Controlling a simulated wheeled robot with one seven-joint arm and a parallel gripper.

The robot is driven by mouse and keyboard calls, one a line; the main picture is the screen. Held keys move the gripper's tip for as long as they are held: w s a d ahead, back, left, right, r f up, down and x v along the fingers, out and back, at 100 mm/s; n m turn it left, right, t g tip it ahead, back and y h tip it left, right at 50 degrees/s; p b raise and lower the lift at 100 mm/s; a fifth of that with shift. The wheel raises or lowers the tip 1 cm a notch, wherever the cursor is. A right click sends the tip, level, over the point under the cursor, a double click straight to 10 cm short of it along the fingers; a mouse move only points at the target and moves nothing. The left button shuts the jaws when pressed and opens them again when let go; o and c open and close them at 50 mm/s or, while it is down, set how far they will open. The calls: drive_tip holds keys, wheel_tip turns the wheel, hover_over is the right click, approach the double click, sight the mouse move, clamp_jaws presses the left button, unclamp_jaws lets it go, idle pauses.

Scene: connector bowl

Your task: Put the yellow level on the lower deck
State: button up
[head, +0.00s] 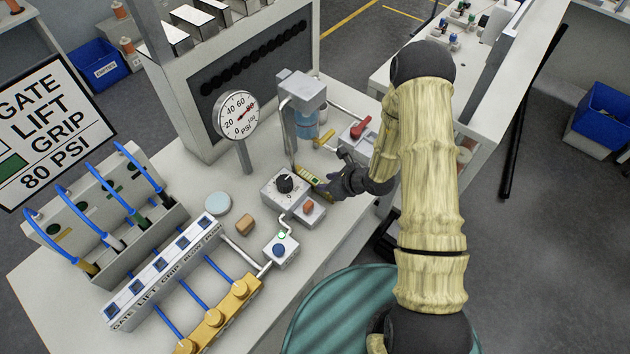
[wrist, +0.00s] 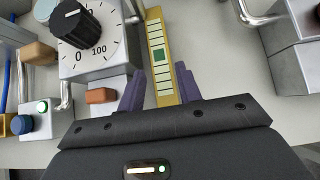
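The yellow level (wrist: 158,55) is a narrow bar with pale marks and a green square. In the wrist view it runs between the two purple fingers of my gripper (wrist: 160,82), from ahead of the tips back towards the palm. A small gap shows on the left finger's side; the right finger is very close to it. In the head view the level (head: 311,180) shows beside the dial box, partly hidden by my dark gripper (head: 332,184). I cannot tell whether it is lifted. I cannot single out the lower deck.
The dial box (wrist: 92,42) with its black knob stands close left of my fingers. A pressure gauge (head: 237,115), a filter unit (head: 304,100) and a red-handled valve (head: 361,127) stand on the bench. A metal pipe (wrist: 262,14) is at the right.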

sight(316, 182)
drive_tip(key=shift+w+a+f, duration=0.25)
drive_tip(key=shift+a+f, duration=0.05)
drive_tip(key=shift+f, duration=0.1)
drive_tip(key=shift+p+x, duration=1.65)
drive_tip(key=shift+x, duration=1)
drive_tip(key=shift+r, duration=0.1)
clamp_jaws()
drive_tip(key=shift+r, duration=0.1)
drive_tip(key=shift+r+b, duration=1.8)
drive_tip(key=shift+r, duration=3.15)
